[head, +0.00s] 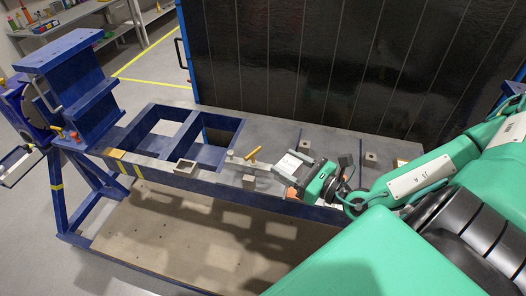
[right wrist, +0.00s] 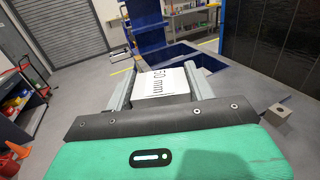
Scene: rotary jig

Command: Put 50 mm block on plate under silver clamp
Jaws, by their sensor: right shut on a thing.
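The 50 mm block (right wrist: 165,84) is white, with "50 mm" printed on its face, and sits between the two fingers of my right gripper (right wrist: 155,88) in the right wrist view. In the head view my right gripper (head: 291,163) reaches in from the right over the table, shut on the block. A silver clamp with a yellow-orange handle (head: 253,155) lies just left of the gripper, its bar running toward the fingers. The plate under the clamp cannot be told apart clearly. My left gripper is not in view.
The blue-framed table (head: 230,136) has rectangular openings at left. A tall blue fixture (head: 68,80) stands at the left end. A dark panel (head: 330,60) rises behind.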

